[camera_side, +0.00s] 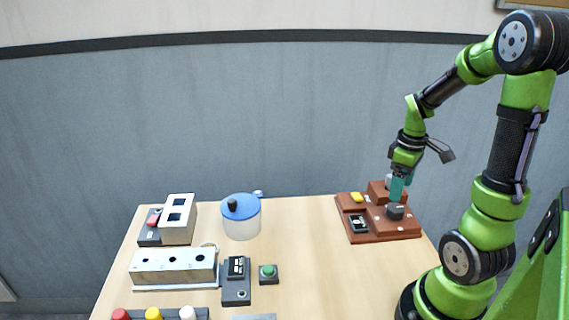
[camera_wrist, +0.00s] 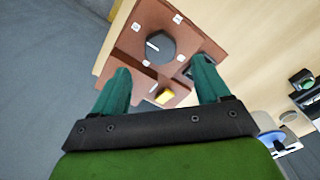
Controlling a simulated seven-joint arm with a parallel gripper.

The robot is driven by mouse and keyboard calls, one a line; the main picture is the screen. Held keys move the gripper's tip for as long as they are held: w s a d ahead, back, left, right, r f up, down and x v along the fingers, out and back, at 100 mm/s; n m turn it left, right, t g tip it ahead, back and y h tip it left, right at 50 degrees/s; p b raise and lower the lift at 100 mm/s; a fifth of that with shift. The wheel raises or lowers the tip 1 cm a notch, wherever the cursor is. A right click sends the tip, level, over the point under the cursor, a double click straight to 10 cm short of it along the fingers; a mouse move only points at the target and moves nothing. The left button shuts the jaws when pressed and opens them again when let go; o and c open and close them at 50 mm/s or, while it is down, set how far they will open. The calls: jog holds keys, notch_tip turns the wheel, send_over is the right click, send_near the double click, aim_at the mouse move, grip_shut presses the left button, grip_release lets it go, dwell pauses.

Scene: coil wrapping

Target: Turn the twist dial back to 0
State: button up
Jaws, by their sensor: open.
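The twist dial (camera_wrist: 155,46) is a dark round knob with a white pointer line, on a brown board (camera_wrist: 118,52) with small white labels around it. In the wrist view the pointer slants up to the left; I cannot read the labels. In the side view the dial (camera_side: 395,211) sits at the right of the brown board (camera_side: 366,238). In the wrist view my gripper (camera_wrist: 162,80) is open, with nothing between the fingers; the dial shows beyond the fingertips.
The board also has a yellow block (camera_side: 357,197) and a dark slotted part (camera_side: 359,224). To the left stand a blue-lidded jar (camera_side: 241,222), a green button box (camera_side: 268,274), a dark display device (camera_side: 236,281) and a white holed block (camera_side: 174,267). The table (camera_side: 305,245) is clear between jar and board.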

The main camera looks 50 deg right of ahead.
aim_at(396, 207)
notch_tip(396, 207, up, 10)
dwell(0.3)
jog(key=w+a+r+m+t+y, duration=0.1)
jog(key=w+a+m+t, duration=0.1)
jog(key=a, duration=1)
jog(key=w+a+r+m+t+y, duration=0.1)
jog(key=a+t, duration=0.4)
jog(key=a, duration=0.8)
jog(key=shift+w+r+m, duration=0.45)
jog(key=shift+w+m, duration=0.15)
jog(key=shift+c, duration=0.3)
